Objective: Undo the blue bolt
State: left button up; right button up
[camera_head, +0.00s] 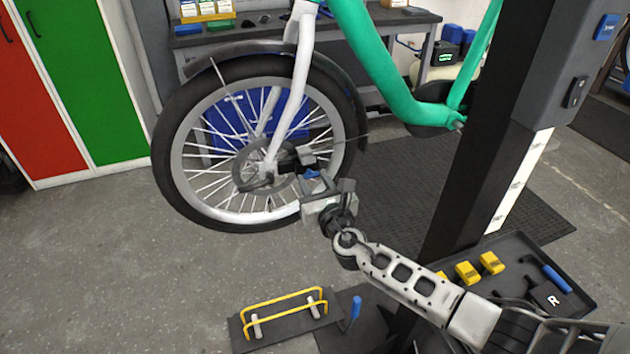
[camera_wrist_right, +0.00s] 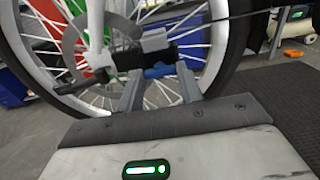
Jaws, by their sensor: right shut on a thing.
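The blue bolt (camera_head: 313,174) shows as a small blue piece at the dark brake caliper (camera_head: 305,157), beside the front wheel hub of the bike. My right gripper (camera_head: 311,180) reaches up to it from the lower right. In the right wrist view, the blue bolt (camera_wrist_right: 160,71) lies between the two grey fingertips (camera_wrist_right: 160,77), just under the caliper (camera_wrist_right: 140,55). The gripper is shut on it. The fingers hide part of the bolt, so I cannot tell how far it sits in the caliper. My left gripper is not in view.
The front wheel (camera_head: 190,190) and white fork (camera_head: 299,60) stand close to the gripper. A dark post (camera_head: 470,150) stands at the right. A black tray (camera_head: 575,300) holds yellow blocks and a blue-handled tool. A rack with yellow rails (camera_head: 285,325) is below. Floor at left is clear.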

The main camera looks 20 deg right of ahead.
dwell(0.3)
jog(key=o, duration=1)
jog(key=shift+s, duration=0.1)
jog(key=s, duration=1.5)
jog(key=shift+s+d, duration=0.25)
jog(key=shift+s, duration=0.15)
jog(key=s+a+f+m+g, duration=0.1)
jog(key=s+m, duration=0.4)
jog(key=m, duration=0.6)
jog(key=s+a+f+m+g+y, duration=0.1)
jog(key=s+f+m+g, duration=0.3)
jog(key=m, duration=0.7)
jog(key=s+a+f+m+g+y, duration=0.1)
jog(key=s+f+m, duration=0.5)
jog(key=m, duration=0.6)
jog(key=shift+a+f+g, duration=0.25)
jog(key=shift+a+g, duration=0.4)
jog(key=shift+g, duration=0.15)
